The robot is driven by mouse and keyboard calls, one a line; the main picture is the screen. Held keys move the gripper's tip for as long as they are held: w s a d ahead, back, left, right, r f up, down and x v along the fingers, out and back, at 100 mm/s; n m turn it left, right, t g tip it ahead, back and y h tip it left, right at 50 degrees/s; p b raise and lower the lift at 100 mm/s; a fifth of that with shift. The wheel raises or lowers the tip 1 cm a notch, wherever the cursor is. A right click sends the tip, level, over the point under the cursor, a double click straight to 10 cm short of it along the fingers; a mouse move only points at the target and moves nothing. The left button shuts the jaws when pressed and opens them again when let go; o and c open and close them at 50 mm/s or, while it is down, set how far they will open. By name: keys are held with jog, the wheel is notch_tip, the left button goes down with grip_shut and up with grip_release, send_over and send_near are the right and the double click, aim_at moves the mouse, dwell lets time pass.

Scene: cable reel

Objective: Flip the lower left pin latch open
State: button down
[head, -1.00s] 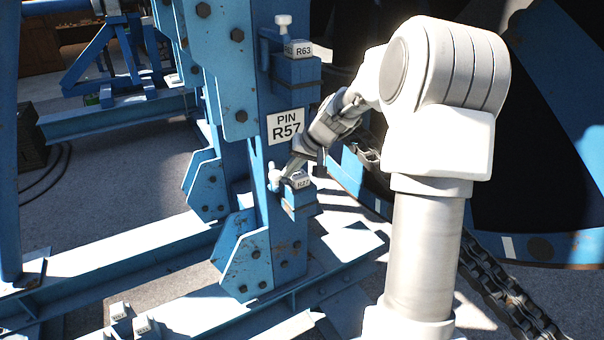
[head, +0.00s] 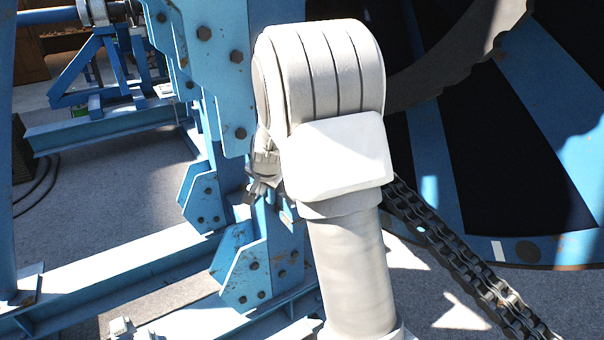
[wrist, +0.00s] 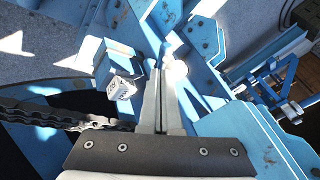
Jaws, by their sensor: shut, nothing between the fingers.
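The lower left pin latch is mostly hidden behind my arm in the head view. In the wrist view, its white label block (wrist: 122,87) sits on a blue bracket left of my fingers. A bright pale knob (wrist: 178,69), which looks like the latch handle, is just right of the fingertips. My gripper (wrist: 160,72) is shut and empty, its fingers side by side, close to this knob; I cannot tell whether they touch. In the head view my gripper (head: 254,190) shows only partly, beside the blue upright (head: 290,240).
A large blue and black reel (head: 450,150) stands at the right, with a heavy chain (head: 460,260) running down beside it. Blue floor beams (head: 120,265) lie at lower left. Small white blocks (head: 121,327) sit at the bottom edge.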

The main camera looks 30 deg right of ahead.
jog(key=w+a+p, duration=0.1)
jog(key=w+a, duration=0.4)
jog(key=w, duration=0.1)
dwell(0.6)
jog(key=shift+s, duration=0.1)
dwell(0.5)
